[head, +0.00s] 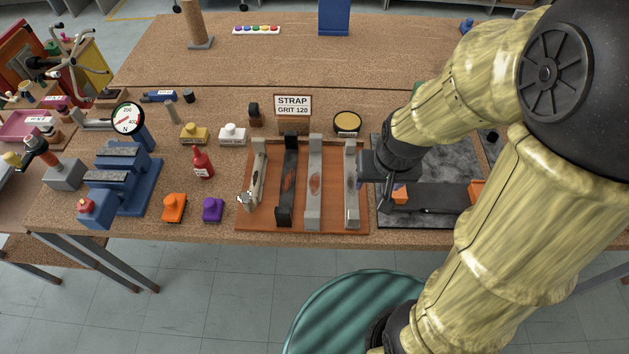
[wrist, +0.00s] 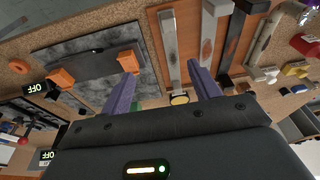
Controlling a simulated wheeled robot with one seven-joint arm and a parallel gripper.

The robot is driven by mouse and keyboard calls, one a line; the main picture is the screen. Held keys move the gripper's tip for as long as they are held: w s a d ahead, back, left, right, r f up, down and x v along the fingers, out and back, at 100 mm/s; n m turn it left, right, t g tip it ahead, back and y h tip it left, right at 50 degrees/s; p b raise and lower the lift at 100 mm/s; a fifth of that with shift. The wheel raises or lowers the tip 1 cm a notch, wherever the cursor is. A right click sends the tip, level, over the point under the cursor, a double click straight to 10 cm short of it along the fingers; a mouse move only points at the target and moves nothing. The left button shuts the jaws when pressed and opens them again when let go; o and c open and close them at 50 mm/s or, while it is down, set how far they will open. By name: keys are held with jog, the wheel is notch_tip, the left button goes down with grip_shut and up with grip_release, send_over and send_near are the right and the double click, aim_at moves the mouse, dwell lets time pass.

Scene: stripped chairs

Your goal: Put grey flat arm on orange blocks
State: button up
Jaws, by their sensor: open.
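Several chair arms lie side by side on an orange-brown board (head: 270,222). Two orange blocks (head: 400,195) (head: 476,190) stand apart on a dark slab to the right; both show in the wrist view (wrist: 62,78) (wrist: 128,60). My gripper (wrist: 163,90) is open and empty, with purple fingers, near the right-end arm.
The dark slab (head: 430,222) adjoins the board's right side. A black arm (head: 287,195) and a curved pale arm (head: 257,180) lie at its left. A blue vise (head: 125,180) stands left.

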jog(key=w+a+f+t, duration=0.1)
jog(key=w+a+f, duration=0.2)
jog(key=a, duration=1)
jog(key=shift+w+f+t+h+p, duration=0.2)
jog(key=shift+w+t+h+p, duration=0.15)
jog(key=shift+w, duration=0.85)
jog(key=b, duration=0.3)
send_near(314, 186)
jog(key=shift+w+d+f, duration=0.15)
jog(key=shift+d+f, duration=0.05)
jog(key=shift+f, duration=0.25)
jog(key=shift+w+d+f, duration=0.1)
jog(key=shift+d+f, duration=0.15)
jog(key=shift+f, duration=0.3)
jog(key=shift+w+f, duration=0.1)
jog(key=shift+a+p+x, duration=0.2)
jog(key=shift+x, duration=1.1)
jog(key=shift+a+p+x, duration=0.15)
jog(key=shift+a+x, duration=0.05)
jog(key=shift+x, duration=1.05)
